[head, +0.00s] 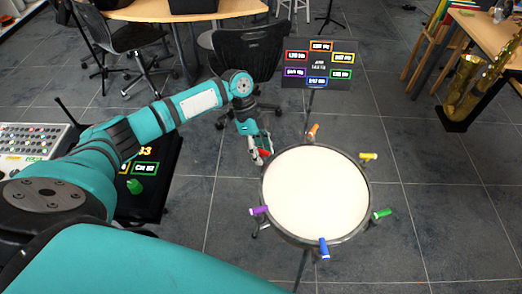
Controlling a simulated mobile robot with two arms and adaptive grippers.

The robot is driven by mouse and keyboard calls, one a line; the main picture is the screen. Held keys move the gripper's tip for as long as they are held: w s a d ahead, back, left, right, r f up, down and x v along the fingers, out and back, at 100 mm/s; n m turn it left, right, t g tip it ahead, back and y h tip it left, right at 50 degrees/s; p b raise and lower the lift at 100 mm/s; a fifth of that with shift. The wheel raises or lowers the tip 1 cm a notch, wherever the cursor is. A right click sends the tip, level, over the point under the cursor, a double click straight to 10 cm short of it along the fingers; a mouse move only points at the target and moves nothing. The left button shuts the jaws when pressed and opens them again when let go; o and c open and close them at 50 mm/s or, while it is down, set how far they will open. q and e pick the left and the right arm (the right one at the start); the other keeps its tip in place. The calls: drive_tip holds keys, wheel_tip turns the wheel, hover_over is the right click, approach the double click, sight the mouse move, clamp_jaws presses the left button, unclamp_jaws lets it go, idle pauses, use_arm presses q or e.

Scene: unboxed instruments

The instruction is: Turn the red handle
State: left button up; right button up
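The drum (316,195) stands at the centre right with a white head and coloured handles around its rim. The red handle (265,153) is at the drum's upper left edge, partly hidden by my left gripper (261,152). The gripper points down with its fingers at the red handle, one finger on either side in this view. I cannot tell whether the fingers press on it. My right gripper is not in view.
The other handles are orange (313,131), yellow (368,156), green (382,213), blue (324,249) and purple (258,211). A black sign (319,77) with coloured labels stands behind the drum. A black chair (250,52) is behind my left wrist. Floor right of the drum is clear.

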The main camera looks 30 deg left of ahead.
use_arm(q)
drive_tip(key=shift+c, duration=0.4)
clamp_jaws()
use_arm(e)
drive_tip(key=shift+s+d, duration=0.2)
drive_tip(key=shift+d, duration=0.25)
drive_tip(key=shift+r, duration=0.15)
